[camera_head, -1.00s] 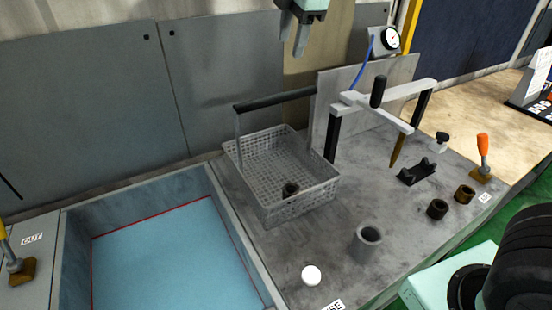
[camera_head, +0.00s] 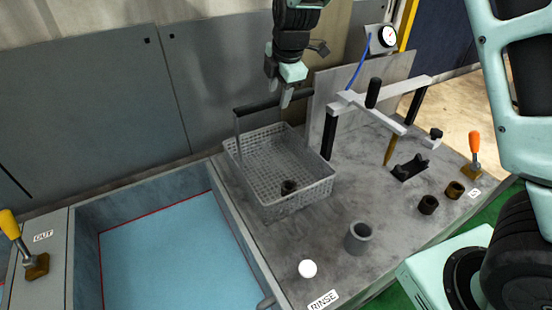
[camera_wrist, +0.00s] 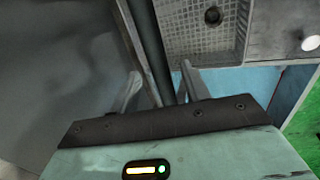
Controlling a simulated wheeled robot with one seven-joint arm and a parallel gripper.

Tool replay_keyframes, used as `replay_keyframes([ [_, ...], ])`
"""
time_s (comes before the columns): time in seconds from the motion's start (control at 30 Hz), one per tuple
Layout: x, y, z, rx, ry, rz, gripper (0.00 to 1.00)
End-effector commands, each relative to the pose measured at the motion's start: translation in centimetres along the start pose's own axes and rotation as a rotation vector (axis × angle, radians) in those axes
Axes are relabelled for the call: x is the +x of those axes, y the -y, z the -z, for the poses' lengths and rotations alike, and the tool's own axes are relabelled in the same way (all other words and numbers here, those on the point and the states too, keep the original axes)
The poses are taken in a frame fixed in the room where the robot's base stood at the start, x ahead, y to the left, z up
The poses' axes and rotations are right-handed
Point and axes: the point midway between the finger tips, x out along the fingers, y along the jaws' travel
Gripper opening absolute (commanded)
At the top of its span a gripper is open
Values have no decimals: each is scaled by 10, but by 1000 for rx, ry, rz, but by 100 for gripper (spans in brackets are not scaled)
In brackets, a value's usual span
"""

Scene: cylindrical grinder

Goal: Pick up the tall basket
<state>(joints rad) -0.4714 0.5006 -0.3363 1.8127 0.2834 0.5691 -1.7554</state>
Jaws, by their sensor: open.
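The tall basket (camera_head: 262,205) is a grey mesh basket with a raised black handle bar (camera_head: 256,106). It stands on the grey worktop beside the blue basin. A small dark ring-shaped part (camera_head: 289,187) lies inside it. My gripper (camera_head: 279,92) is open and points down at the middle of the handle bar. In the wrist view the dark handle bar (camera_wrist: 152,45) runs between the two fingers of my gripper (camera_wrist: 160,82), with the basket's mesh floor (camera_wrist: 195,28) below. The fingers look apart from the bar; exact height over it is hard to tell.
A blue-floored basin (camera_head: 165,255) lies left of the basket. A white-and-black frame (camera_head: 378,115) and an upright grey plate (camera_head: 335,100) stand close on the right. A grey cup (camera_head: 362,239), a white knob (camera_head: 307,268) and dark rings (camera_head: 428,204) are on the worktop.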

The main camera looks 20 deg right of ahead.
Motion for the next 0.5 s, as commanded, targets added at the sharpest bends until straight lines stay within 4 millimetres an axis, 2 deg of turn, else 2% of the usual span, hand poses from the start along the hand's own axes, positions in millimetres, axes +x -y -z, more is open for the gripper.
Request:
replay_keyframes([
  [0.3, 35, 0, 3, 1, 1, 2, 46],
  [0.5, 39, 0, 3, -1, 0, 0, 46],
])
